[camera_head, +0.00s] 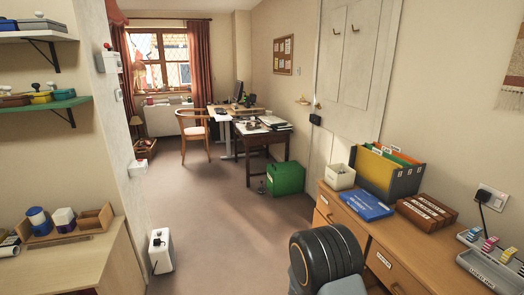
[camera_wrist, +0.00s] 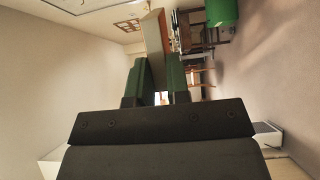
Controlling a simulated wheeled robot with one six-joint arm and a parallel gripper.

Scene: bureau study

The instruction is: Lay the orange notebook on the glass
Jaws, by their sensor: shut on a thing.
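My gripper (camera_wrist: 160,80) shows in the wrist view, its two dark green fingers closed on a flat brown-orange thing, which looks like the orange notebook (camera_wrist: 154,42). The notebook stands out beyond the fingertips and is seen nearly edge-on, with a paler edge along its side. Its part between the fingers is mostly hidden. The gripper holds it in the air, clear of any surface that I can see. The head view shows only a black part of my arm at the bottom, not the gripper or the notebook. I cannot make out the glass in either view.
A wooden cabinet (camera_head: 348,232) at right carries a blue box (camera_head: 366,205), a file holder (camera_head: 385,172) and a brown box (camera_head: 427,213). A pale desk (camera_head: 80,262) is at left. A white bin-like box (camera_head: 161,250) stands on the floor. The middle floor (camera_head: 215,215) is clear.

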